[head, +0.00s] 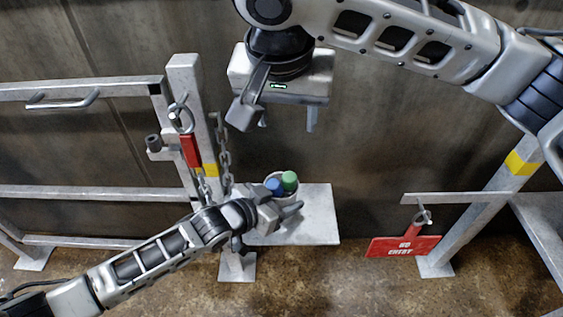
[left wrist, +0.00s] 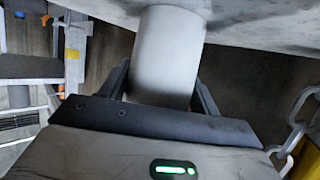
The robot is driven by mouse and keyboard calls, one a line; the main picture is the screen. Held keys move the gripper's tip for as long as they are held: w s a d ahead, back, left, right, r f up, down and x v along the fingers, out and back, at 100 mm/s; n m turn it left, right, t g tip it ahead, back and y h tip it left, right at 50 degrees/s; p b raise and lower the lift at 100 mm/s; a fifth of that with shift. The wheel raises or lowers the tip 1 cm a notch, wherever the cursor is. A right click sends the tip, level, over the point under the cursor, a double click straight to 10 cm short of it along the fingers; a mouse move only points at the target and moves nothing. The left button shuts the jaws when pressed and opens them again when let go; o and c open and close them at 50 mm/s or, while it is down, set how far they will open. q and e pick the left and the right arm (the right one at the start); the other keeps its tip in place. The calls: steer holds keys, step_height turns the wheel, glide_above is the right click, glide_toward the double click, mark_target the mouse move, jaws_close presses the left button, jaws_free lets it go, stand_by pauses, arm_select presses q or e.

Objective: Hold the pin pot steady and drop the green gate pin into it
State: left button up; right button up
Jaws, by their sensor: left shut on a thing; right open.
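The pin pot (head: 289,194) stands on a pale grey shelf plate (head: 322,210) on the gate post. My left gripper (head: 287,212) is shut on the pot, and the left wrist view shows its pale round wall (left wrist: 168,60) between the two dark fingers (left wrist: 160,92). The green gate pin (head: 289,179) shows its green top at the pot's mouth, beside a blue top (head: 274,186). Their lower parts are hidden. My right gripper (head: 287,120) is open and empty, above the pot and apart from it.
A grey post (head: 187,90) with a hanging chain (head: 224,150) and a red tag (head: 190,151) stands left of the pot. A red "NO ENTRY" sign (head: 403,247) hangs at the right. The right part of the plate is bare.

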stand_by(0.4)
arm_select(q)
steer(key=o, duration=1.1)
steer(key=shift+c, duration=0.2)
